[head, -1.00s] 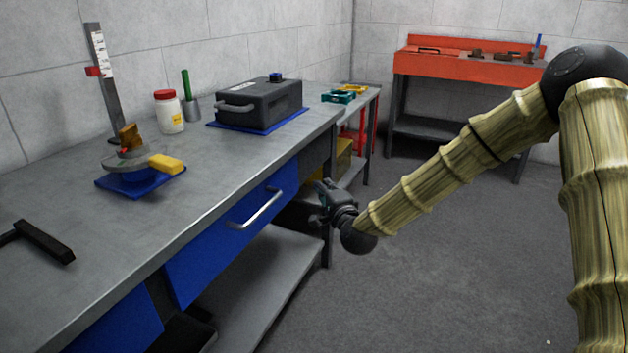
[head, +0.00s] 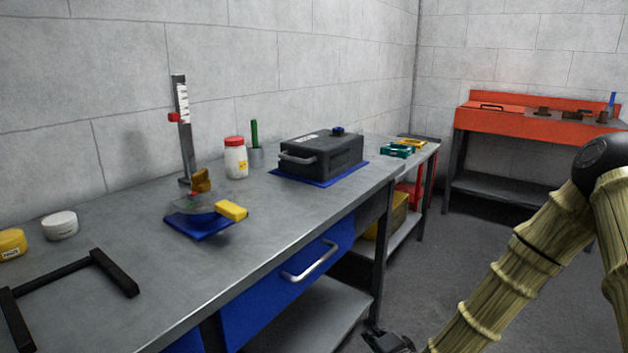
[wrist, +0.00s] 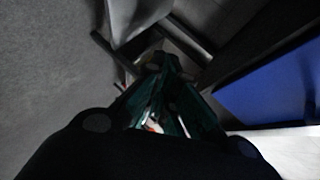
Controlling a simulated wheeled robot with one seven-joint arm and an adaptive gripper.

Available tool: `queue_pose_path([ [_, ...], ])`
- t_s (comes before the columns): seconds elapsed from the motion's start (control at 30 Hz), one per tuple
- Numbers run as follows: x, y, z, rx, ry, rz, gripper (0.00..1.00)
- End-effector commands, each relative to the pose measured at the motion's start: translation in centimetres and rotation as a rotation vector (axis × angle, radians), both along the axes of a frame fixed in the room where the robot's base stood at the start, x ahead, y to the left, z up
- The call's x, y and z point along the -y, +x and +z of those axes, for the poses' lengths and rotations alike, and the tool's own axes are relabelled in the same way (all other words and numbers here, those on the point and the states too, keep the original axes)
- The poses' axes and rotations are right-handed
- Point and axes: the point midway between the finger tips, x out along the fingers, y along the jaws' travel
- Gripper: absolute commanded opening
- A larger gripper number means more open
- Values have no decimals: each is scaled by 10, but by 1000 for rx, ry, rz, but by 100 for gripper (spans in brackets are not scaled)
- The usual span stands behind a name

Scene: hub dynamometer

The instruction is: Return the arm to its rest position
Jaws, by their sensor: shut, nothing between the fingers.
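My gripper (head: 388,340) shows at the bottom edge of the head view, low beside the workbench (head: 250,212) and partly cut off by the frame. My bamboo-textured arm runs from the right edge down to it. In the wrist view the gripper's dark fingers (wrist: 165,75) are close together with nothing held. The view there is dim. A blue surface, likely the drawer front (wrist: 270,85), lies to the right of the fingers.
The bench has a blue drawer (head: 290,285) with a handle. On top stand a black case (head: 322,157), a height gauge (head: 184,130), a white jar (head: 235,160) and a black frame (head: 115,272). A red workbench (head: 540,120) stands at the back. The floor between is clear.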

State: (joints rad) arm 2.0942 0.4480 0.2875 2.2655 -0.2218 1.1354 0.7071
Motion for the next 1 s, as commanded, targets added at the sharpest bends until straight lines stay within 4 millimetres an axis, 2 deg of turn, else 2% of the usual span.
queue_pose_path([
  [0.03,-4,-18,-25,-54,-53,35,0],
  [0.2,-5,-85,-98,-231,-235,165,0],
  [0.37,1,-157,-155,-395,-396,310,0],
  [0.5,12,-226,-196,-541,-527,454,0],
  [0.7,33,-310,-227,-709,-666,641,0],
  [1.0,61,-403,-244,-890,-792,868,0],
])
